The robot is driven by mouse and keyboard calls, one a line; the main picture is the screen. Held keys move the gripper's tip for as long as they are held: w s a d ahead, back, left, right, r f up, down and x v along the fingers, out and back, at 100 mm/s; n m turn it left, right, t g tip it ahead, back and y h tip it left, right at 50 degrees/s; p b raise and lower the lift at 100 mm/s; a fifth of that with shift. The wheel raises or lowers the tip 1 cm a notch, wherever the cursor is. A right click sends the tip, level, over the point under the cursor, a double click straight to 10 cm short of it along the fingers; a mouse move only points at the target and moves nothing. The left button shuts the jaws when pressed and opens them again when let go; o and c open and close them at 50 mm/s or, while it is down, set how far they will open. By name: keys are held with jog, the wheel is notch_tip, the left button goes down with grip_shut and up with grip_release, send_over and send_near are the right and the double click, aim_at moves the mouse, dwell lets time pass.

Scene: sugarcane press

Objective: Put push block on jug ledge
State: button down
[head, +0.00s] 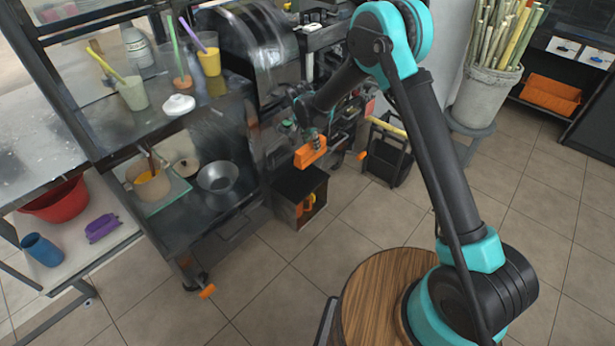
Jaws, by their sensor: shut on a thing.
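My gripper (315,134) is at the front right of the press, pointing down. It is shut on an orange block (309,153), which looks like the push block. The block hangs above a dark open-fronted box (299,190) and right of the lower shelf. The fingertips are small and partly hidden by the block and my wrist. The jug ledge seems to be this lower metal shelf (200,215), left of the gripper. A jug of yellow juice (150,182) stands on a greenish plate there, with a metal bowl (218,178) to its right.
The upper counter holds cups, a bottle and a white lidded dish (179,105). A red basin (54,199), blue cup (42,250) and purple object (102,228) sit on the left rack. A cane bucket (486,97) stands at right. The tiled floor in front is mostly clear.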

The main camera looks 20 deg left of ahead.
aim_at(307, 157)
jog(key=s+x, duration=0.1)
jog(key=x, duration=0.4)
jog(key=s+a+x, duration=0.1)
jog(key=x, duration=0.5)
jog(key=s+f+x, duration=0.1)
jog(key=x, duration=0.4)
jog(key=shift+s+a+f, duration=0.15)
jog(key=shift+s, duration=0.1)
jog(key=c, duration=1.1)
grip_release()
jog(key=shift+f, duration=0.1)
jog(key=shift+c, duration=0.2)
jog(key=v, duration=1.2)
